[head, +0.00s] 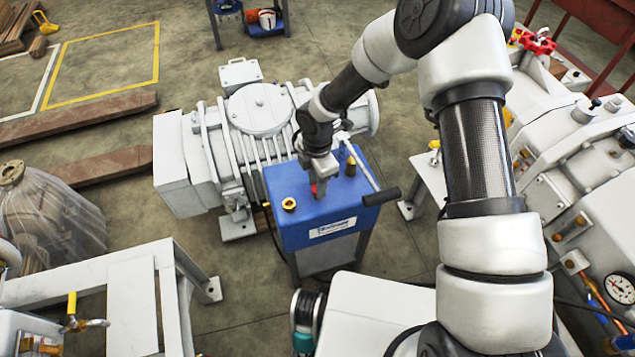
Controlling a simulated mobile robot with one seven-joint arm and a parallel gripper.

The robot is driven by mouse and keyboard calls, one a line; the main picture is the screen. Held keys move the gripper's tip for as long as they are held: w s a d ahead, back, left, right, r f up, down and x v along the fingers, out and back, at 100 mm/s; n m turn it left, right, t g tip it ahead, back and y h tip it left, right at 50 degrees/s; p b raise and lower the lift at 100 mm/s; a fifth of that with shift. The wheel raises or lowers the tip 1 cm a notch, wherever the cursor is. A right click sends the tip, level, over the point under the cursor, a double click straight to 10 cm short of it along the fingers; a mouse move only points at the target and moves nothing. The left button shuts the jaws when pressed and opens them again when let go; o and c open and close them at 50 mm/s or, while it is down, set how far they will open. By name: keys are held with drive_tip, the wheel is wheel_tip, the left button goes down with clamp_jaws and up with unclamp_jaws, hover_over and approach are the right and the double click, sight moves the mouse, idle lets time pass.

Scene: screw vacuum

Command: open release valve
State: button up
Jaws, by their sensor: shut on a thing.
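A blue hand-pump box (322,221) with a white label stands on a grey stand in the middle of the head view. My gripper (318,187) points down onto its top and is shut on a small red part (314,189), which looks like the release valve. The fingers hide most of this part, so I cannot tell how far it is turned. The pump lever (382,196), a metal rod with a black grip, slants down past the right side of my gripper.
A brass fitting (289,203) stands on the box left of my gripper, another (350,167) to its right. A large grey vacuum pump (259,110) is close behind. Grey machinery with a gauge (621,288) fills the right side. Open floor lies at the upper left.

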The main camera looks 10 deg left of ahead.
drive_tip(key=o, duration=1.1)
drive_tip(key=shift+c, duration=0.2)
drive_tip(key=shift+r, duration=0.15)
wheel_tip(320, 180, up, 17)
drive_tip(key=p, duration=0.3)
